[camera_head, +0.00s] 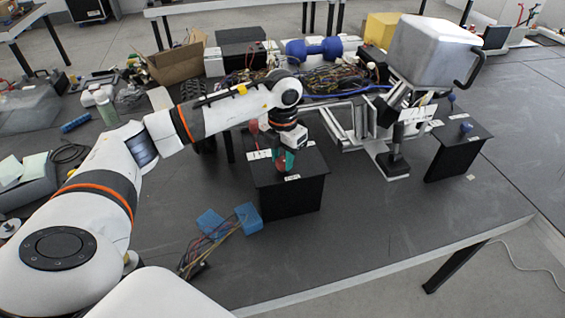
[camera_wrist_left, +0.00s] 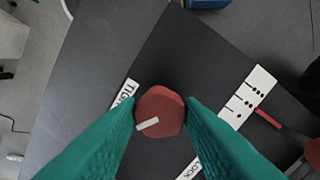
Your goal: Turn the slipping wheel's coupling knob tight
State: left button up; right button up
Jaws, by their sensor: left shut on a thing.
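A red knob (camera_wrist_left: 158,112) with a white pointer bar stands on top of a black box (camera_head: 290,193). In the left wrist view the bar points toward the lower left, below the "TIGHT" label (camera_wrist_left: 126,93). A second label (camera_wrist_left: 190,170) at the bottom is partly hidden by a finger. My left gripper (camera_head: 285,160) comes down over the box, and its green fingers are shut on the red knob from both sides. A white dotted scale plate (camera_wrist_left: 251,92) and a red lever (camera_wrist_left: 268,118) lie to the right of the knob. My right gripper is not in view.
A second black box (camera_head: 455,150) with a blue knob (camera_head: 466,127) stands at the right. A metal frame (camera_head: 352,125) and a grey case (camera_head: 433,48) are between and behind the boxes. Blue blocks (camera_head: 248,217) and wires lie in front. The table's front right is clear.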

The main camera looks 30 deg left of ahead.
aim_at(283, 160)
pick_arm(q)
jog(key=m+b, duration=0.2)
jog(key=m, duration=0.1)
jog(key=shift+w, duration=0.1)
jog(key=shift+r+m+b, duration=0.1)
jog(key=shift+m+b, duration=0.45)
jog(key=shift+m, duration=0.65)
jog(key=o, duration=1)
jog(key=shift+c, duration=0.2)
notch_tip(283, 160, up, 12)
jog(key=b, duration=0.1)
jog(key=shift+b, duration=0.3)
